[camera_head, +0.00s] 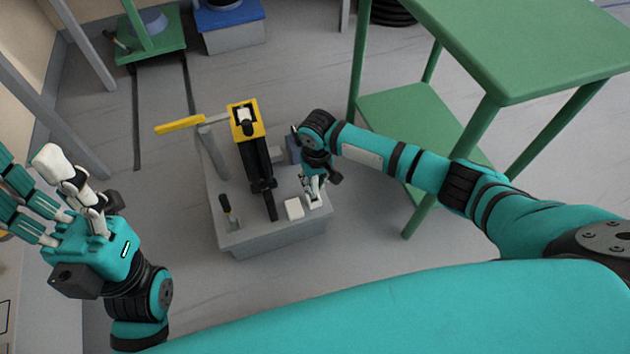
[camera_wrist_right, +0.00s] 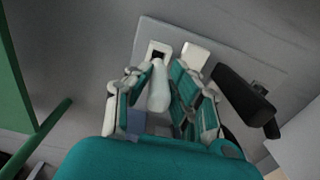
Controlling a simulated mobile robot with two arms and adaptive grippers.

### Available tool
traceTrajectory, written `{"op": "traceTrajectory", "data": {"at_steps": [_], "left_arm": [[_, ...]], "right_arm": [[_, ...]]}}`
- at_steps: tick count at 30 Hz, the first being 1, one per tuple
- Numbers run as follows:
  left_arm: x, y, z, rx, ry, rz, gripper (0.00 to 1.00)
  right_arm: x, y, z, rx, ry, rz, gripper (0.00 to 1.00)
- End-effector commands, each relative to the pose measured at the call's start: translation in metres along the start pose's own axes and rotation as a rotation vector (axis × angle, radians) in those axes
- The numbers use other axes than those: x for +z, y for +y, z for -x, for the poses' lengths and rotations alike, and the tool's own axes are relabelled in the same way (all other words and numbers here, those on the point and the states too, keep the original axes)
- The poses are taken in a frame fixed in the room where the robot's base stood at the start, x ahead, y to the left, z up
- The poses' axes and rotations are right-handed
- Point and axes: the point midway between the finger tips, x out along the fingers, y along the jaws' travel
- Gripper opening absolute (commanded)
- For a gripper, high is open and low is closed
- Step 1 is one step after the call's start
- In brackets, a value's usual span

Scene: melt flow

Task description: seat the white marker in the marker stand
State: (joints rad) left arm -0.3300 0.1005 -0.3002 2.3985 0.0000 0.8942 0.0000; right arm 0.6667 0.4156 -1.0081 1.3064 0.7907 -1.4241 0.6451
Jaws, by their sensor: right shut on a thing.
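My right gripper (camera_head: 314,190) is over the front right of a grey bench (camera_head: 275,238). In the right wrist view its fingers (camera_wrist_right: 160,85) are closed around the white marker (camera_wrist_right: 159,93), a pale rounded piece. The marker stand appears to be the white block with a dark square opening (camera_wrist_right: 151,47); it also shows below the hand in the head view (camera_head: 316,203). The marker's far end is close to the opening; I cannot tell whether it touches or enters it.
A plain white block (camera_head: 294,209) sits beside the stand, also in the wrist view (camera_wrist_right: 194,55). A black and yellow device (camera_head: 252,150) rises from the bench, with a dark-handled tool (camera_head: 227,212) to its left. A green table (camera_head: 530,45) stands at right.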

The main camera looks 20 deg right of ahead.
Motion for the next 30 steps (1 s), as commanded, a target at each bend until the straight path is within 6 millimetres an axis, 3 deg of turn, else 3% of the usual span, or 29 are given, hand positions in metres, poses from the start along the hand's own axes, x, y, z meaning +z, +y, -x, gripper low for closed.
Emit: {"op": "traceTrajectory", "data": {"at_steps": [30], "left_arm": [[-0.001,0.000,0.002,-0.006,-0.010,0.001,0.49]], "right_arm": [[0.000,0.000,-0.013,0.001,-0.001,0.001,0.00]]}}
